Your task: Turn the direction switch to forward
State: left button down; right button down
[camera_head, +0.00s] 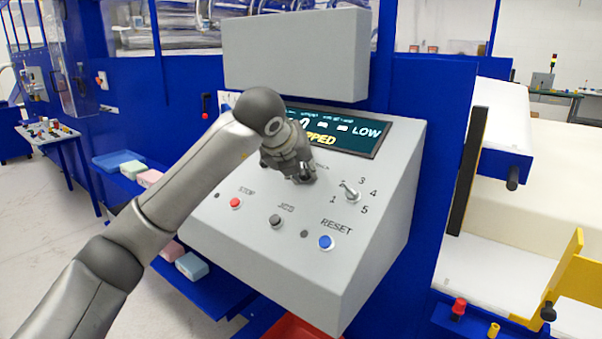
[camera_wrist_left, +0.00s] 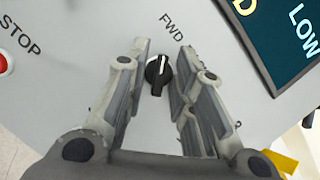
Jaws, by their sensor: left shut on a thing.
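The direction switch is a small black knob (camera_wrist_left: 158,72) with a white mark, on the sloped grey control panel (camera_head: 290,262). In the left wrist view the mark points up, roughly toward the FWD label (camera_wrist_left: 172,27). My left gripper (camera_head: 304,176) is at the panel below the display, and its fingers (camera_wrist_left: 164,60) stand on both sides of the knob, shut on it. In the head view the gripper hides the knob and most of its labels. My right gripper is in neither view.
The panel also carries a red STOP button (camera_head: 235,202), a black JOG button (camera_head: 275,221), a blue RESET button (camera_head: 325,242) and a numbered selector knob (camera_head: 349,191) right of my gripper. A display (camera_head: 345,135) showing LOW lies above. A grey box (camera_head: 295,55) overhangs it.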

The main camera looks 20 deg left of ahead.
pick_arm(q)
jog(key=shift+n, duration=0.3)
jog(key=c, duration=1.6)
grip_release()
jog(key=shift+o, duration=0.2)
jog(key=shift+r, duration=0.1)
jog(key=v, duration=1.2)
